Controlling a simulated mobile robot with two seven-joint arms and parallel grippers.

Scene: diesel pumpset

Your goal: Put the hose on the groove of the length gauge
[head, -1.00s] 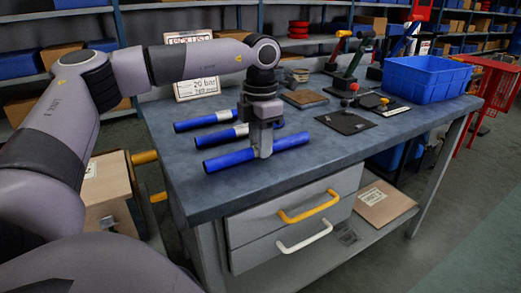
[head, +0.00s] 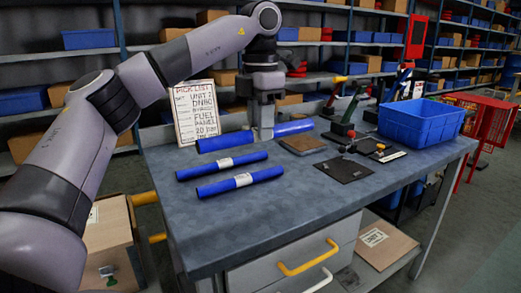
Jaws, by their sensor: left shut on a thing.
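My left gripper (head: 264,133) is shut on a blue hose (head: 224,142), around its middle. The hose lies crosswise in the fingers, roughly level, and appears raised above the workbench. Two more blue hoses with white labels, a rear one (head: 200,171) and a front one (head: 215,189), lie on the bench in front of it. No groove can be made out for certain, so I cannot tell which item is the length gauge. A dark flat plate (head: 344,170) and a brown block (head: 302,145) lie right of the held hose. My right gripper is out of view.
A pick-list sign (head: 193,110) stands behind the hoses. A blue bin (head: 422,122) stands at the bench's right end, with coloured-handled tools (head: 347,107) to its left. The workbench top (head: 270,215) is clear in front. Drawer handles (head: 308,258) stick out below.

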